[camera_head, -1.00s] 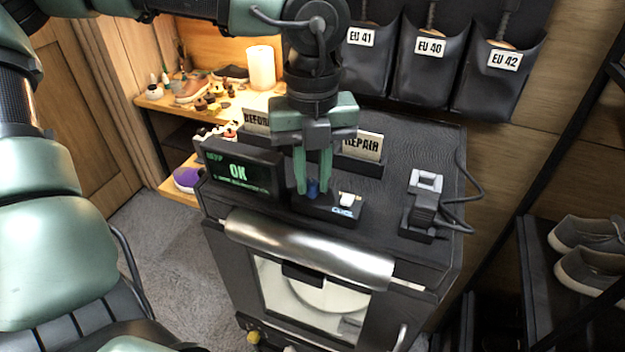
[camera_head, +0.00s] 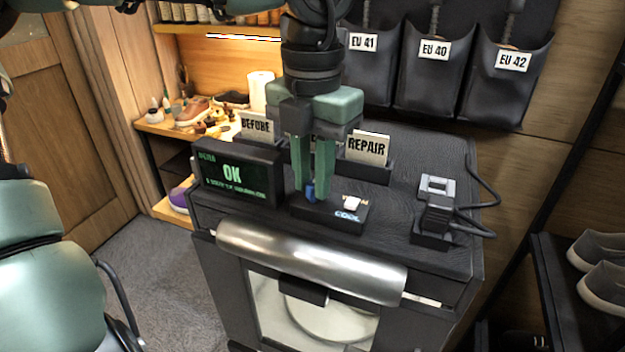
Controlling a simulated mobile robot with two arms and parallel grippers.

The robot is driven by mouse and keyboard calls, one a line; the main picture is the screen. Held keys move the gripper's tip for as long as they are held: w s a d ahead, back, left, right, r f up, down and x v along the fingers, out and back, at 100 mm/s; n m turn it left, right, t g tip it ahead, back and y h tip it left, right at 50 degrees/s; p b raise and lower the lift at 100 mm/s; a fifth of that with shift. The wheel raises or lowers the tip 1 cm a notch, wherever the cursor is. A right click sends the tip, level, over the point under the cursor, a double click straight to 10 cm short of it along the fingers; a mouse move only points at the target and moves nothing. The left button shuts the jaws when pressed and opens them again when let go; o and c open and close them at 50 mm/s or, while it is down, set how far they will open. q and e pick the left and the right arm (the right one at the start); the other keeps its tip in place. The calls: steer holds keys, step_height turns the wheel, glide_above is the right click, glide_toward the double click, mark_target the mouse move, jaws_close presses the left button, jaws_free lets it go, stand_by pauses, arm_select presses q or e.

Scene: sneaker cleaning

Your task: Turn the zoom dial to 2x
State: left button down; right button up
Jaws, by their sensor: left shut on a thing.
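My left gripper (camera_head: 312,188) points straight down with its two green fingers shut on a small blue knob (camera_head: 310,192). The knob sits at the left end of a black control box (camera_head: 328,212) on the dark cabinet top. The fingers cover part of the knob, and no 2x mark or pointer can be made out. A white switch (camera_head: 351,203) stands on the right part of the same box, by a lit "COOL" label. My right gripper is not in view.
A black display (camera_head: 240,175) reading "OK" stands left of the box. A "REPAIR" card (camera_head: 367,148) in a holder stands behind it. A corded black device (camera_head: 436,212) stands to the right. A metal roll-shaped bar (camera_head: 310,262) runs along the cabinet front.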

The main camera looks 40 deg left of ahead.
mark_target(313, 182)
arm_select(q)
steer(key=shift+m, duration=0.3)
steer(key=c, duration=1.3)
jaws_free()
steer(key=shift+w, duration=0.1)
step_height(313, 182, up, 8)
steer(key=shift+f+b, duration=0.1)
steer(key=shift+b, duration=0.55)
